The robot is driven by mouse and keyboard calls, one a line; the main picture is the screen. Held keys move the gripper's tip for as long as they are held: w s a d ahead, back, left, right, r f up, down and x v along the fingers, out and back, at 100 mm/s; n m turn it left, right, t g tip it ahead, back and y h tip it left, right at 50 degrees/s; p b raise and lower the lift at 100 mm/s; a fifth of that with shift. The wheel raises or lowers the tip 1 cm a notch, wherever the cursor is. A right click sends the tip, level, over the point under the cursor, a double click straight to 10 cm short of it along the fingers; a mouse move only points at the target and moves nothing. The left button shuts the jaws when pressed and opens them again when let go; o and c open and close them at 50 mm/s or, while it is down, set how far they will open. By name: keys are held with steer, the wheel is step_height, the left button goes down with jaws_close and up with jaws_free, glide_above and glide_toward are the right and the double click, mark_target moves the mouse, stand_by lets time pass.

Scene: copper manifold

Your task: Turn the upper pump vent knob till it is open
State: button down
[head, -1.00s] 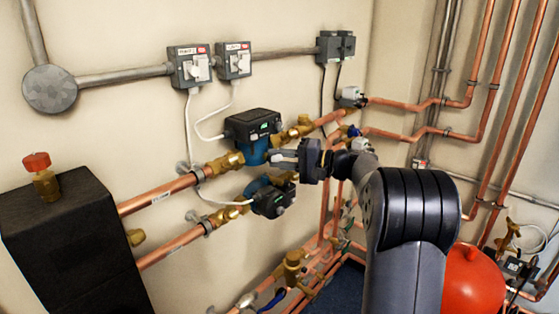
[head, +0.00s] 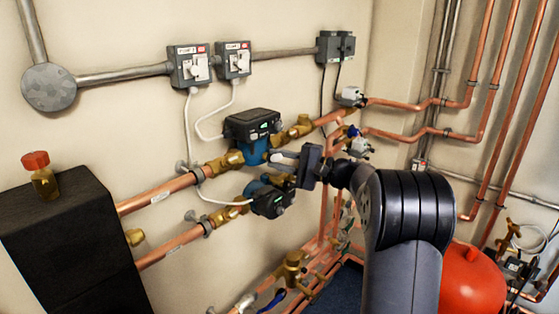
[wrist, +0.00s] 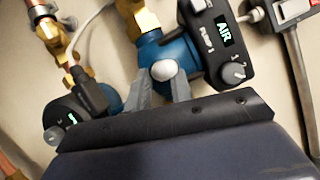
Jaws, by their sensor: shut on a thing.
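The upper pump (head: 254,150) is blue with a black control box and a small green display. In the wrist view, its box (wrist: 222,40) reads "AIR" and "PUMP 1". The vent knob (wrist: 164,70) is a small pale round cap on the front of the blue body (wrist: 177,50). My gripper (wrist: 163,84) is shut on this knob, one grey finger on each side. How far the knob is turned cannot be told.
The lower pump (head: 270,198) sits just below my gripper and shows in the wrist view (wrist: 108,97). Copper pipes (head: 160,196) and brass valves run beside both pumps. Two switches (head: 190,67) with white cables are above. A red vessel (head: 472,280) stands at lower right.

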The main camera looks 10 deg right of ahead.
steer(key=c, duration=1.3)
jaws_free()
steer(key=shift+o, duration=0.2)
steer(key=r+b+v, duration=0.1)
steer(key=v, duration=0.9)
steer(key=shift+s+d+f+b, duration=0.25)
steer(key=shift+d+f+b, duration=0.1)
steer(key=shift+f, duration=0.15)
steer(key=p+x, duration=0.1)
steer(key=x, duration=1)
steer(key=shift+p, duration=0.35)
steer(key=shift+d, duration=0.1)
